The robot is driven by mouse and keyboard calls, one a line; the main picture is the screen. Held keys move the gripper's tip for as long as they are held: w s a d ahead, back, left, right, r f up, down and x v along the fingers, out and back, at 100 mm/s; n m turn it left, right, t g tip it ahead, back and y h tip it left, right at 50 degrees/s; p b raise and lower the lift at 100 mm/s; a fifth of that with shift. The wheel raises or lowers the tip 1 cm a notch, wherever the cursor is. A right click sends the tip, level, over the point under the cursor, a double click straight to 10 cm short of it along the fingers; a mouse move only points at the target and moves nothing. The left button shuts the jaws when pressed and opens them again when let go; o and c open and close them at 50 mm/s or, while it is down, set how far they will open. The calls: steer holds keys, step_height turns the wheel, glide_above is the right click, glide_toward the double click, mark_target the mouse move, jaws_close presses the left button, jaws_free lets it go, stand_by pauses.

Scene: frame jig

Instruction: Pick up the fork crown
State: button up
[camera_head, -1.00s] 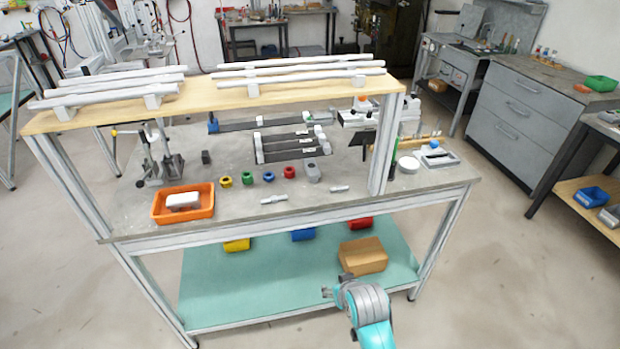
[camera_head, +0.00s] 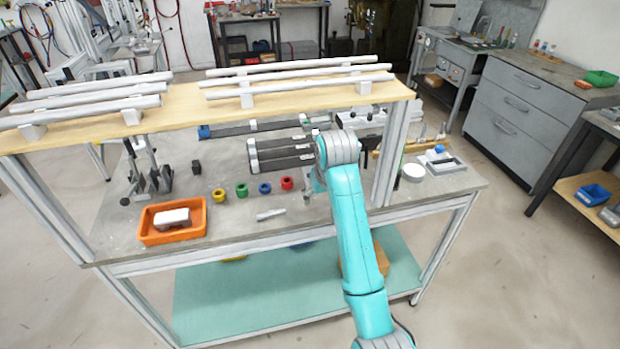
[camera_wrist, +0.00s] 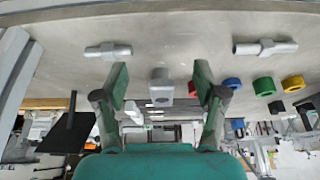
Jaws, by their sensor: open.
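The fork crown (camera_wrist: 160,86), seemingly the light grey block with a rounded end, stands on the grey bench top. In the wrist view it shows between my gripper's (camera_wrist: 162,82) two spread green-padded fingers, farther off along the view, and nothing is held. I cannot tell the exact gap to it. In the head view my turquoise arm reaches over the bench's front edge and hides the fork crown and most of the gripper.
An upper shelf (camera_head: 180,114) with tubes spans above the bench. An orange tray (camera_head: 173,221) is at left.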

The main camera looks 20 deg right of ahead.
steer(key=w, duration=0.7)
steer(key=shift+w, duration=0.2)
steer(key=w, duration=0.3)
steer(key=shift+f, duration=0.1)
steer(key=shift+x, duration=1.45)
jaws_close()
